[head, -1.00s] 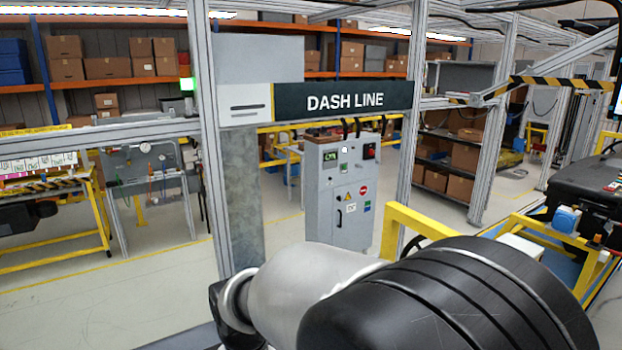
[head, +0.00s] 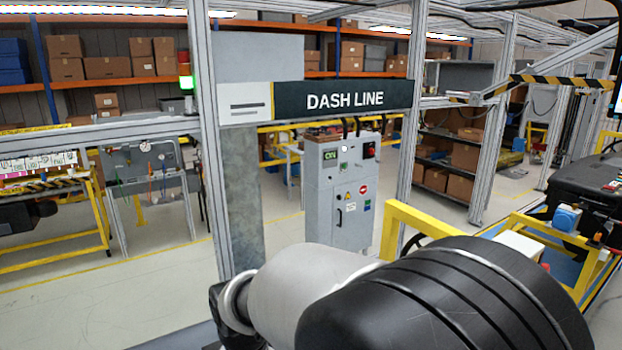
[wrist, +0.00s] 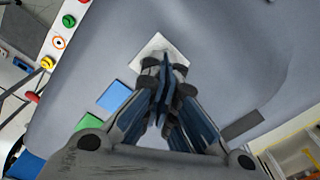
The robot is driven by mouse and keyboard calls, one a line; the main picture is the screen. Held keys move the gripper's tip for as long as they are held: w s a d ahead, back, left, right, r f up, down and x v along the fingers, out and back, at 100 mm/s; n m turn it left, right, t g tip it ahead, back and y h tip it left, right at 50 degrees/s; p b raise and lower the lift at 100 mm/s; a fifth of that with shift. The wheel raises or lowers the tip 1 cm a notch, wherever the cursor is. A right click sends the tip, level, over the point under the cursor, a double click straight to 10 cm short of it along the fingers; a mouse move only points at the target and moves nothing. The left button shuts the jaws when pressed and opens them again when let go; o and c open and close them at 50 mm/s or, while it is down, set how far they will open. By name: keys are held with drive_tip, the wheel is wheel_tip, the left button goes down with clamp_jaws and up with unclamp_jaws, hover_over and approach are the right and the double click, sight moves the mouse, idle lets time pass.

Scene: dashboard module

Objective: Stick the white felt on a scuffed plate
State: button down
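A pale white square (wrist: 155,45), which looks like the white felt, shows in the wrist view at my gripper's fingertips, over a grey surface (wrist: 215,60). My gripper (wrist: 165,75) points at it, and its tips overlap the square's near edge. The fingers converge and sit close together. I cannot tell whether they pinch the square or only hover over it. A blue square (wrist: 114,95) and a green square (wrist: 88,122) lie to the lower left, in line with the white one. No scuffed plate can be made out. The head view does not show my gripper.
In the wrist view, a panel with coloured buttons (wrist: 59,43) runs along the upper left, and a dark grey rectangle (wrist: 242,124) lies at right. In the head view, a grey cabinet (head: 340,190) stands behind my arm. A yellow frame (head: 540,235) is at right.

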drive_tip(key=shift+s, duration=0.1)
idle(0.4)
wheel_tip(320, 180, up, 8)
drive_tip(key=p, duration=0.6)
drive_tip(key=shift+f, duration=0.1)
drive_tip(key=s+d+f+n+t+b, duration=0.1)
drive_tip(key=s+d+b, duration=0.1)
drive_tip(key=d+b, duration=0.45)
drive_tip(key=s+d+f+n+t+b, duration=0.1)
drive_tip(key=s+d+b, duration=0.1)
drive_tip(key=d+b, duration=0.4)
drive_tip(key=s+d+f+n+t+b, duration=0.2)
drive_tip(key=s+d+f+n+b, duration=0.1)
drive_tip(key=s+d+f+b, duration=0.6)
drive_tip(key=shift+s+d+f+n+t+b, duration=0.4)
drive_tip(key=shift+s+d, duration=0.35)
drive_tip(key=shift+d, duration=0.4)
drive_tip(key=shift+r, duration=0.15)
